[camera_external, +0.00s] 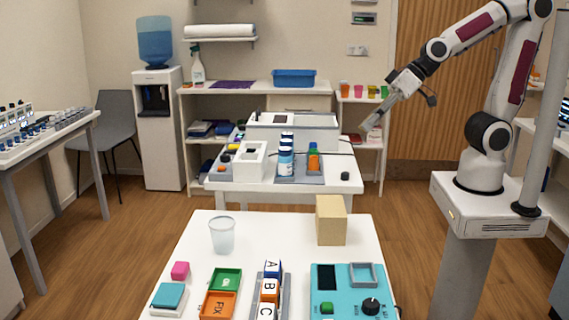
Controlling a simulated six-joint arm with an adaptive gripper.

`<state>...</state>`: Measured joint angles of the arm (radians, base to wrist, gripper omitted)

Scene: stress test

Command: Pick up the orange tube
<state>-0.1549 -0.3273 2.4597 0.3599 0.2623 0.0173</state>
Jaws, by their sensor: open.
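An orange tube (313,160) stands upright in a grey holder (307,178) on the middle white table. It has a darker top. A blue-and-white bottle or stack (286,158) stands just left of it. My gripper (368,124) hangs in the air to the right of the tube and higher, pointing down and left. Its jaws are open and look empty. It is clearly apart from the tube. The tube's lower end is partly hidden by the holder.
A white machine (290,132) stands behind the tube, and a white box (240,162) to its left. A dark knob-like object (345,176) lies to its right. The nearer table (200,258) carries a clear cup (222,235), a tan block (331,221) and a teal device (352,292).

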